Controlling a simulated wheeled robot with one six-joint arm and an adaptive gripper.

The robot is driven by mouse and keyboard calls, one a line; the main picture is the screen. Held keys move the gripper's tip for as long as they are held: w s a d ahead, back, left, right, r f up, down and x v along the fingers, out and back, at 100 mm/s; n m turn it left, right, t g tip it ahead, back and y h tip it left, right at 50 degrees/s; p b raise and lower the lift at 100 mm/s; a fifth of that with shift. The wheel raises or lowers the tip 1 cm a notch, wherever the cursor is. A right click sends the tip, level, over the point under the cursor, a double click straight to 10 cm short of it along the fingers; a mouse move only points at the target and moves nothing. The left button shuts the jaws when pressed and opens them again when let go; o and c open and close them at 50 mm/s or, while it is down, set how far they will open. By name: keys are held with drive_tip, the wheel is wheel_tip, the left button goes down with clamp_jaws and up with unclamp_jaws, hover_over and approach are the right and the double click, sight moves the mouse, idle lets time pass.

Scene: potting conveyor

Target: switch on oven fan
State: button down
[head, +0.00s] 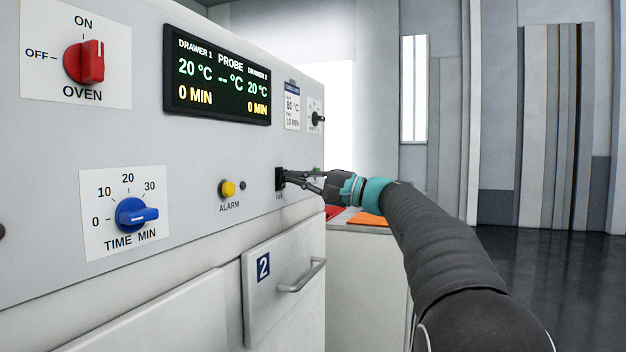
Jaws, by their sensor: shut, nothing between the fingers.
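The fan switch (280,179) is a small black rocker on the right part of the oven's grey front panel. Its label below is partly readable as "FAN". My gripper (288,178) is shut and empty, with its thin dark fingertips at the switch's right side. The fingertips overlap the switch in this view, and I cannot tell whether they touch it. I cannot tell which way the rocker is tipped. A small green spot (316,170) shows just behind the fingers.
A yellow alarm button (228,188) and blue time knob (137,215) sit left of the switch. The red oven knob (84,62) and a lit display (217,80) are higher. Drawer 2's handle (301,276) sticks out below. Orange and red items (368,219) lie on a counter behind my gripper.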

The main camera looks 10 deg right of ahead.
drive_tip(key=shift+w+a, duration=0.2)
drive_tip(key=shift+a, duration=0.05)
drive_tip(key=shift+w+a+r, duration=0.15)
drive_tip(key=shift+a+r, duration=0.05)
drive_tip(key=shift+r, duration=0.05)
idle(0.3)
drive_tip(key=s+d+r, duration=0.2)
drive_tip(key=s+d, duration=0.6)
drive_tip(key=d, duration=0.3)
drive_tip(key=shift+d+r, duration=0.15)
drive_tip(key=shift+r, duration=0.1)
